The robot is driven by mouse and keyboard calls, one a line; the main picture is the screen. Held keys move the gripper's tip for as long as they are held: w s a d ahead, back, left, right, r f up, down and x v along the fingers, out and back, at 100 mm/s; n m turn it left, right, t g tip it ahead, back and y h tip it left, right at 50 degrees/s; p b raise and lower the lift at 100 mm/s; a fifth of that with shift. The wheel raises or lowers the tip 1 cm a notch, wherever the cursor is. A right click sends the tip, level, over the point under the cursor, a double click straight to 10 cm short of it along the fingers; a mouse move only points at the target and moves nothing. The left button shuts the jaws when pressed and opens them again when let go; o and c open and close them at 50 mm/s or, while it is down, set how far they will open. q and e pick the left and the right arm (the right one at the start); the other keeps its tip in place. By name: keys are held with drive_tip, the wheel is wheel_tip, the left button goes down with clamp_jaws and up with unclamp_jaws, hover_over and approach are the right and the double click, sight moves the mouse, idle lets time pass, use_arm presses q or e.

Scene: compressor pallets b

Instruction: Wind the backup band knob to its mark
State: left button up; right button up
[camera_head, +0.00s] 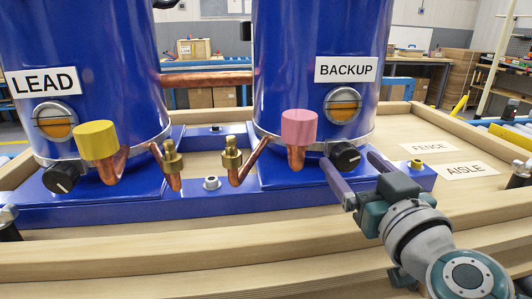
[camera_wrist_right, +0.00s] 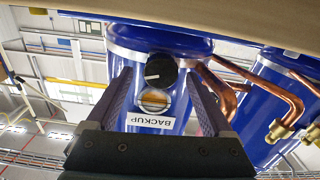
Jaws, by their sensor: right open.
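The backup band knob (camera_head: 345,156) is a black round knob with a white pointer line, low on the blue cylinder under the BACKUP label (camera_head: 346,69). In the right wrist view the knob (camera_wrist_right: 160,70) appears between my finger tips, its pointer line toward the left; the mark cannot be made out. My right gripper (camera_head: 349,166) is open, its purple fingers pointing at the knob from the front right, one on each side. Contact cannot be told; a gap shows on both sides in the wrist view. My left gripper is not in view.
A pink-capped copper pipe (camera_head: 299,127) stands just left of the knob, with brass valves (camera_head: 232,155) beyond. The LEAD cylinder (camera_head: 85,95) has its own black knob (camera_head: 61,179). The wooden pallet edge (camera_head: 200,241) runs in front. FENCE and AISLE labels (camera_head: 465,170) lie at right.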

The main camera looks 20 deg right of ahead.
drive_tip(key=shift+x, duration=0.75)
drive_tip(key=shift+a, duration=0.1)
clamp_jaws()
